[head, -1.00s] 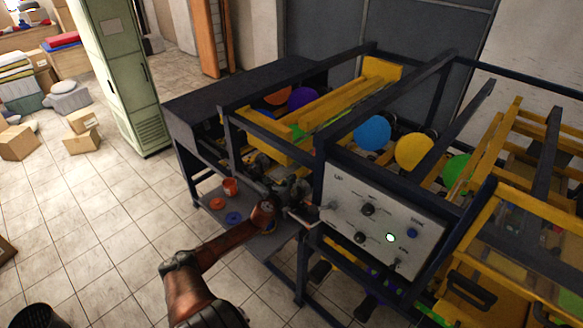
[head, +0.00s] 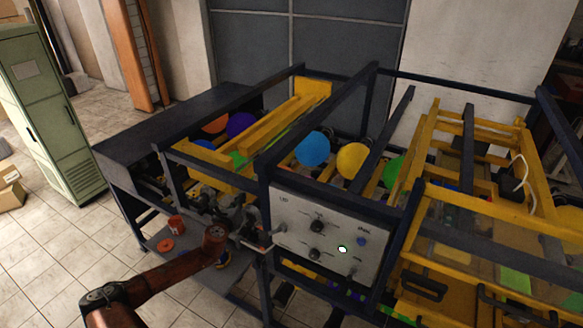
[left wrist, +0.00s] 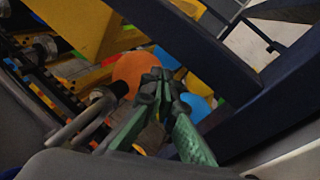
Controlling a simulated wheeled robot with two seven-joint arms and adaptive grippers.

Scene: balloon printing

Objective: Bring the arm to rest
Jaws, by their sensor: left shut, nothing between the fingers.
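My left gripper (head: 246,218) is at the left end of the balloon printing machine, beside the left edge of its control panel (head: 325,240). In the left wrist view the green fingers (left wrist: 156,78) are together with nothing held between them. An orange balloon (left wrist: 132,72) shows just behind them in that view, and I cannot tell whether they touch it. My left arm (head: 165,280) reaches in from the lower left. My right gripper is not in view.
Blue (head: 314,149) and yellow (head: 352,160) balloons sit among dark frame bars above the panel. A green cabinet (head: 45,110) stands at far left. Tiled floor at lower left is clear.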

